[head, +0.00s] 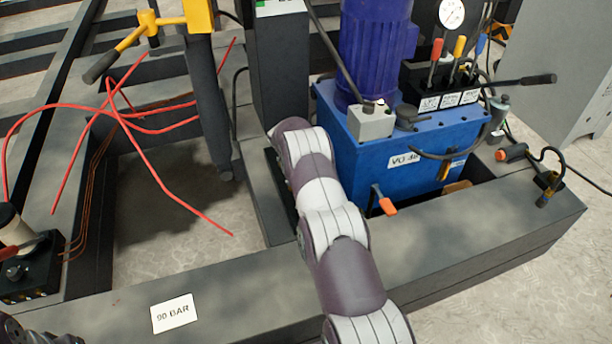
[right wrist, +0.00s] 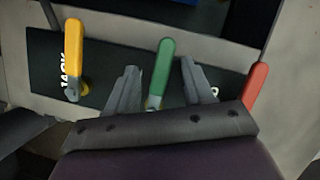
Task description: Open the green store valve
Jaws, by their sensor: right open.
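The green valve handle (right wrist: 162,68) stands upright in the right wrist view, in front of a dark plate (right wrist: 105,85). My right gripper (right wrist: 160,80) is open, with one finger on each side of the green handle. Gaps show between the handle and both fingers. The lower end of the handle is partly hidden by the gripper body. In the head view my right arm reaches from the bottom edge toward the middle, and its gripper is hidden there. The green handle does not show in the head view. My left gripper is not visible.
A yellow handle (right wrist: 74,50) stands left of the green one, and a red handle (right wrist: 256,86) stands right. The head view shows a blue pump unit (head: 372,150), orange-handled valve (head: 385,203), red hoses (head: 150,125), a yellow-topped post (head: 198,15) and a "90 BAR" label (head: 174,314).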

